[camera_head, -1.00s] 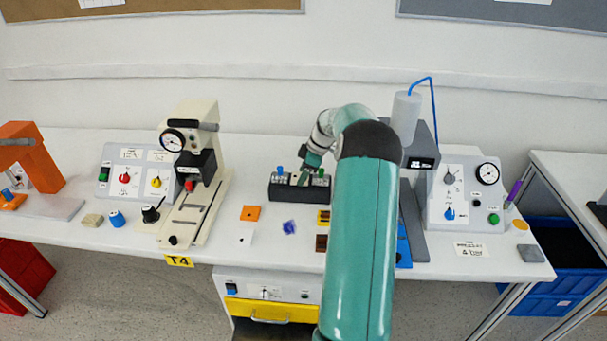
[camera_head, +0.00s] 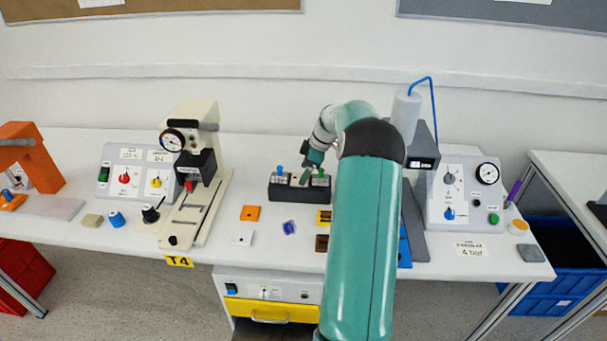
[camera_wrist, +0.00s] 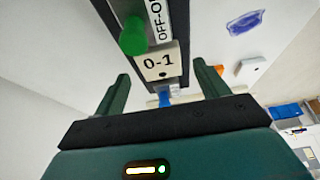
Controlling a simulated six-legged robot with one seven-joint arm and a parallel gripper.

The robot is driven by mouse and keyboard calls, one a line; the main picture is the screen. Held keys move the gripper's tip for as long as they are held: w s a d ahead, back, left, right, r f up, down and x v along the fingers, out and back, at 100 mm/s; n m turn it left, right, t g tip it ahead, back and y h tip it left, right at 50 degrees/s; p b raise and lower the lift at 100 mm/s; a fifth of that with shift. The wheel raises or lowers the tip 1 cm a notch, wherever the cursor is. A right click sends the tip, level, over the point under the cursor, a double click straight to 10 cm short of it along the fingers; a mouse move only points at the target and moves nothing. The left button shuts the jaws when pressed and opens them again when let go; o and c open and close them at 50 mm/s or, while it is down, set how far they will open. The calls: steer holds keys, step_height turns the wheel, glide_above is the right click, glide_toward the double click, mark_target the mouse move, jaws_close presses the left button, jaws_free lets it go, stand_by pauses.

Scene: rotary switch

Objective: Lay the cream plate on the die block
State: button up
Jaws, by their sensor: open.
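A cream plate marked 0-1 (camera_wrist: 158,62) stands at the near end of a black rack (camera_wrist: 185,75), beside a plate marked OFF-ON, in the wrist view. My gripper (camera_wrist: 160,72) is open, with one finger on each side of the cream plate. I see no contact between the fingers and the plate. In the head view my gripper (camera_head: 308,172) is over the right half of the black rack (camera_head: 282,190) and hides part of it. A cream press (camera_head: 197,215) with a gauge stands to the left; I cannot clearly tell which part is the die block.
An orange plate (camera_head: 250,213), a white plate (camera_head: 243,238) and a blue-violet item (camera_head: 289,228) lie in front of the rack. A grey machine (camera_head: 418,210) with a blue hose stands right of my arm. A control box (camera_head: 463,200) is farther right.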

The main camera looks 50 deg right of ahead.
steer(key=v, duration=0.6)
steer(key=a+r+m+h, duration=0.1)
steer(key=a+r, duration=0.4)
steer(key=a, duration=0.4)
steer(key=a+r+m+h, duration=0.1)
steer(key=a+r, duration=0.4)
steer(key=a, duration=0.5)
steer(key=a+r+m+h, duration=0.1)
steer(key=a+r, duration=0.3)
steer(key=a, duration=0.5)
steer(key=s+a+m+t, duration=0.2)
steer(key=s+a+m, duration=0.2)
steer(key=s+a, duration=1.5)
steer(key=s, duration=0.2)
steer(key=shift+s+a+m, duration=0.3)
steer(key=shift+m, duration=0.1)
steer(key=shift+s, duration=0.15)
